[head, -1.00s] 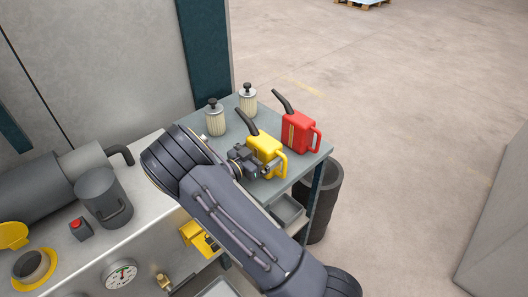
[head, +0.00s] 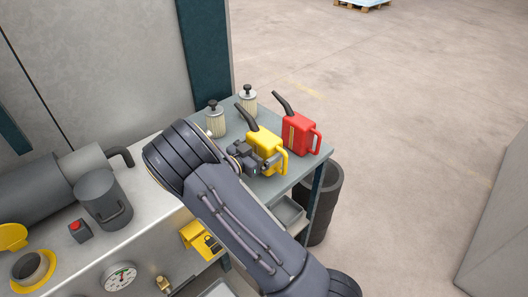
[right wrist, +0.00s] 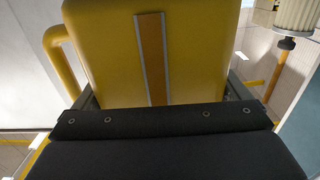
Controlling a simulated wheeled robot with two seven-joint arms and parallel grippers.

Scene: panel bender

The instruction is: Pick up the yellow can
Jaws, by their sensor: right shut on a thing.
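The yellow can (head: 265,148) has a dark spout at its top left and a handle on its right side. It is upright over the grey shelf top, and I cannot tell whether its base touches the surface. My right gripper (head: 262,165) is shut on the can's body from the front. In the right wrist view the yellow can (right wrist: 145,60) fills the space between the fingers, with a strip down its face and its handle at the left. My left gripper is not in view.
A red can (head: 299,134) stands just right of the yellow can. Two pale filters (head: 215,121) with dark knobs stand behind it on the shelf top (head: 285,182). A dark bin (head: 322,205) stands below right.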

